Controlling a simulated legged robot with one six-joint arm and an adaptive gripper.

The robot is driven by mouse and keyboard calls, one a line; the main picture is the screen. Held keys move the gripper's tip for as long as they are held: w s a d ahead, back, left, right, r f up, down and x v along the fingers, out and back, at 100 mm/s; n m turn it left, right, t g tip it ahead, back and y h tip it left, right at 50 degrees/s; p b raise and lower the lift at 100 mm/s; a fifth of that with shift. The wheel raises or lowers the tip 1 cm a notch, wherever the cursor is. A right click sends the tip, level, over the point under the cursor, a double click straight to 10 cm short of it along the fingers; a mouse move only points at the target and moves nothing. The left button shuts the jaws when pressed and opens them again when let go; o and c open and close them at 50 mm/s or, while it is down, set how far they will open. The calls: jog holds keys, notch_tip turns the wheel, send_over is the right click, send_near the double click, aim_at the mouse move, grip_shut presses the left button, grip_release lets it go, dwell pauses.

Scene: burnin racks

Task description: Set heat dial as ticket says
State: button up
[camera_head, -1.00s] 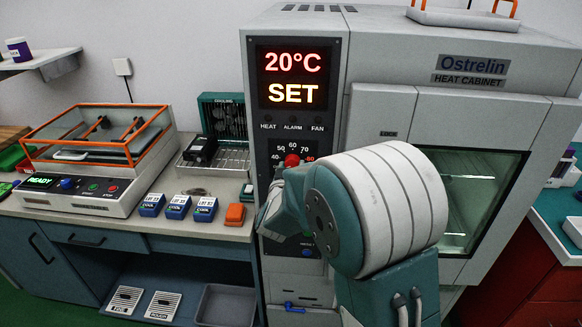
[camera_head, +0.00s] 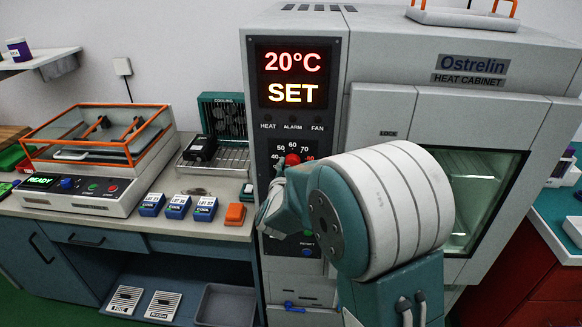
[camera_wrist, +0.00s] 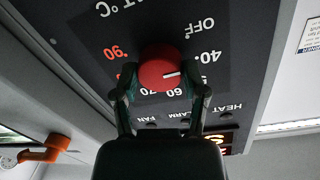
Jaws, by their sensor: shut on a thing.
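The red heat dial (camera_head: 292,160) is on the dark control panel (camera_head: 262,135) of the heat cabinet, under a display (camera_head: 292,77) reading 20°C SET. My gripper (camera_wrist: 160,78) is shut on the dial, one finger on each side. In the head view my arm hides the lower panel and part of the dial's scale. A white label with small print (camera_wrist: 310,36) shows at the wrist view's right edge; I cannot read it.
The cabinet's glass door (camera_head: 480,190) is right of my arm. On the bench to the left are several blue blocks (camera_head: 178,206), an orange block (camera_head: 235,214), a cooling rack (camera_head: 224,117) and an orange-framed machine (camera_head: 95,160). An orange handle (camera_wrist: 45,151) shows in the wrist view.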

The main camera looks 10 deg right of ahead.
jog(key=shift+m, duration=1)
jog(key=o, duration=1.2)
jog(key=shift+w, duration=0.15)
jog(key=shift+c, duration=0.2)
jog(key=v, duration=1.2)
